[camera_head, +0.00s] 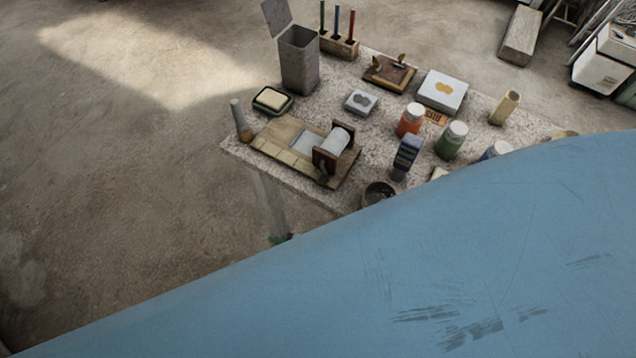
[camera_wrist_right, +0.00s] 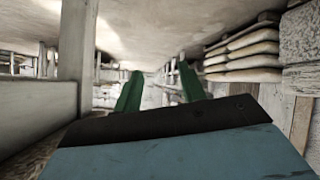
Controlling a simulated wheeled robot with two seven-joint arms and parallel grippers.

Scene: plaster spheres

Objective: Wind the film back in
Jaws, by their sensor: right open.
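A pale roll of film (camera_head: 336,141) sits between dark end plates on a wooden board (camera_head: 285,135) at the left of the speckled table. A light sheet (camera_head: 305,141) lies flat on the board, on the left side of the roll. A dark part shows low on the near end plate; I cannot tell its shape. My right gripper (camera_wrist_right: 160,74) shows its two green fingers apart and empty in the right wrist view, pointing at shelves and wall, with no film near. My left gripper is in neither view.
My own blue arm covers the lower right of the head view and hides the table's near right part. A grey bin (camera_head: 299,62), an orange jar (camera_head: 411,120), a green jar (camera_head: 451,141) and a dark cup (camera_head: 378,193) stand on the table (camera_head: 345,88). Floor at left is clear.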

